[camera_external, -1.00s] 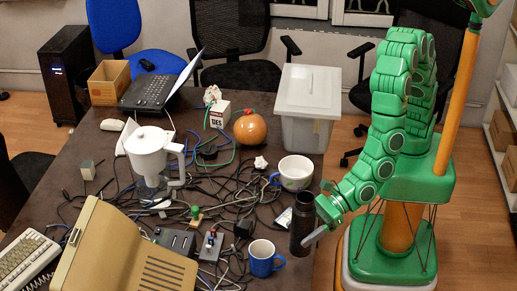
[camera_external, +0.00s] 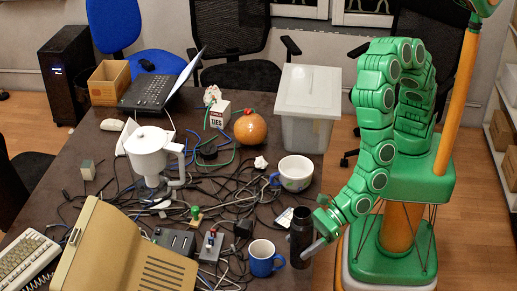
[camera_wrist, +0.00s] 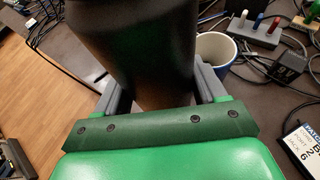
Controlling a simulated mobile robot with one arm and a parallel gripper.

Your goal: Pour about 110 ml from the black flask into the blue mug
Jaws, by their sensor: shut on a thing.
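The black flask (camera_external: 301,232) stands upright near the right front edge of the table in the external view. My gripper (camera_external: 313,250) is shut on its lower part from the right. In the wrist view the flask (camera_wrist: 140,45) fills the upper middle, between the two grey fingers of my gripper (camera_wrist: 150,95). I cannot tell whether its base touches the table. The blue mug (camera_external: 262,262) stands upright just left of the flask, apart from it, with its handle to the right. It also shows behind the right finger in the wrist view (camera_wrist: 216,55). Its contents are hidden.
Black cables (camera_external: 225,185) cover much of the table. A larger white-and-blue cup (camera_external: 295,174) stands behind the flask. A white pitcher (camera_external: 150,152) and a beige monitor (camera_external: 125,250) stand farther left.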

